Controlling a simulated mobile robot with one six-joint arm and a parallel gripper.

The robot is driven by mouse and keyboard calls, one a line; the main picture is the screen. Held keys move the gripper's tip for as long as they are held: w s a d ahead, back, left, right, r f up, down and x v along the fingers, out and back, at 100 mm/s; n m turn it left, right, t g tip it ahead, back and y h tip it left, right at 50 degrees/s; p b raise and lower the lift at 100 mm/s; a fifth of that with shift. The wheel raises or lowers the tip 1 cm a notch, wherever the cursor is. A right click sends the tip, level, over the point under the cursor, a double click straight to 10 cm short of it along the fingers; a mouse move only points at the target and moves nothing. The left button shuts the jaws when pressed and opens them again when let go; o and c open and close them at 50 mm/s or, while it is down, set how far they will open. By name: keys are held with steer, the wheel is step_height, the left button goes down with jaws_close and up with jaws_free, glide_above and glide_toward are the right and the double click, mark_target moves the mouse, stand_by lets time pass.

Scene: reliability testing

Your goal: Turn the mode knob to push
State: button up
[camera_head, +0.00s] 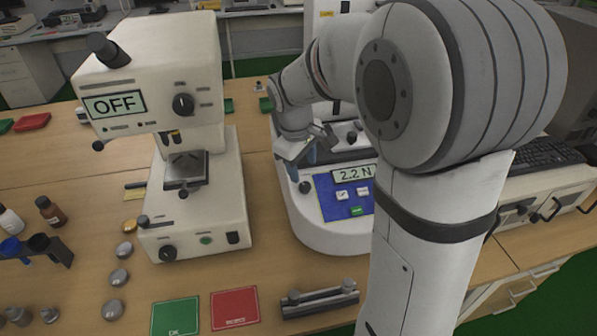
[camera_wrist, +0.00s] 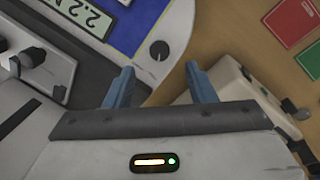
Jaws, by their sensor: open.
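The force tester (camera_head: 318,222) stands mid-bench with a blue panel (camera_head: 338,208) and a display reading 2.2 N. A small dark round knob (camera_head: 305,187) sits at the panel's left side. In the wrist view this knob (camera_wrist: 159,50) shows a pale mark on its rim; its mode lettering is not readable. My gripper (camera_head: 300,156) is above the tester, behind the knob. In the wrist view its two blue fingers (camera_wrist: 162,82) are apart and empty. The knob appears beyond the fingertips, between their lines, with no contact visible.
A white instrument (camera_head: 150,62) with an OFF display and its own black knob (camera_head: 183,104) stands close on the left. Green (camera_head: 175,317) and red (camera_head: 235,308) pads and a dark bar fixture (camera_head: 320,300) lie in front. Bottles and metal pieces are at far left.

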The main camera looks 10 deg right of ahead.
mark_target(305, 186)
steer(key=f, duration=0.5)
steer(key=w+d+f, duration=0.1)
steer(key=f, duration=0.1)
steer(key=shift+w+f, duration=0.1)
steer(key=shift+f, duration=0.3)
steer(key=shift+c, duration=0.5)
steer(key=shift+d, duration=0.1)
steer(key=c, duration=0.9)
steer(key=shift+o, duration=0.2)
steer(key=shift+m, duration=0.3)
steer(key=m+y+b, duration=0.1)
steer(key=m, duration=0.4)
steer(key=shift+g, duration=0.3)
steer(key=m+y+b, duration=0.1)
steer(key=m, duration=0.4)
steer(key=shift+m, duration=0.4)
steer(key=shift+y, duration=0.3)
